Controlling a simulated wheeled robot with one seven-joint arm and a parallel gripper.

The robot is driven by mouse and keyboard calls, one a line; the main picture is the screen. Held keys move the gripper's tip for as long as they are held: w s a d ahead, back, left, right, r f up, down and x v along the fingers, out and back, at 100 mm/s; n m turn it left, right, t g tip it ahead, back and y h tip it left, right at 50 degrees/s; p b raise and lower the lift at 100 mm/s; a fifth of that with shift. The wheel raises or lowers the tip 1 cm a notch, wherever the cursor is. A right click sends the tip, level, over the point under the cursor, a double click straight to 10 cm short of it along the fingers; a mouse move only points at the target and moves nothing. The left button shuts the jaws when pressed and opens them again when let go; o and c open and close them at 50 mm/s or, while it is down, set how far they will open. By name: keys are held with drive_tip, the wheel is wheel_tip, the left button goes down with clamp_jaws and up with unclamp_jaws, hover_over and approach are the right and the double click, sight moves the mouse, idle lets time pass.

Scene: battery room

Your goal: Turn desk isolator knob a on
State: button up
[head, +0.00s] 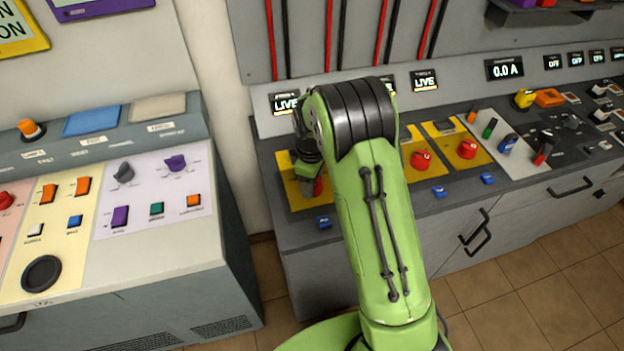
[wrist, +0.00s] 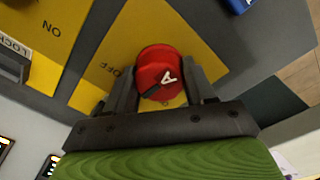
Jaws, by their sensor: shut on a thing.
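The red isolator knob A (wrist: 160,72) sits on a yellow plate (wrist: 105,65) marked ON and OFF in the wrist view. A white letter A and a dark pointer line show on its face. My gripper (wrist: 162,88) has one finger on each side of the knob and is shut on it. In the head view my gripper (head: 312,182) is at the left yellow plate (head: 289,197) of the right desk. Only a sliver of the red knob (head: 318,187) shows there; my arm hides the rest.
Two more red knobs (head: 421,159) (head: 467,149) sit on yellow plates to the right. A blue padlock-like piece (head: 324,222) is on the front edge below the gripper. A LOCK label (wrist: 14,46) lies left in the wrist view. Another control desk (head: 150,255) stands left, across a narrow gap.

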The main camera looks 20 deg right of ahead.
drive_tip(key=n, duration=0.4)
drive_tip(key=shift+n, duration=2.9)
drive_tip(key=o, duration=1)
drive_tip(key=shift+r, duration=0.1)
drive_tip(key=r+p, duration=0.1)
drive_tip(key=r, duration=0.6)
drive_tip(key=r+p, duration=0.1)
drive_tip(key=r, duration=0.7)
drive_tip(key=shift+s+d+r+p, duration=0.1)
drive_tip(key=shift+s+r+p, duration=0.1)
drive_tip(key=shift+r+p, duration=0.15)
drive_tip(key=shift+f, duration=0.1)
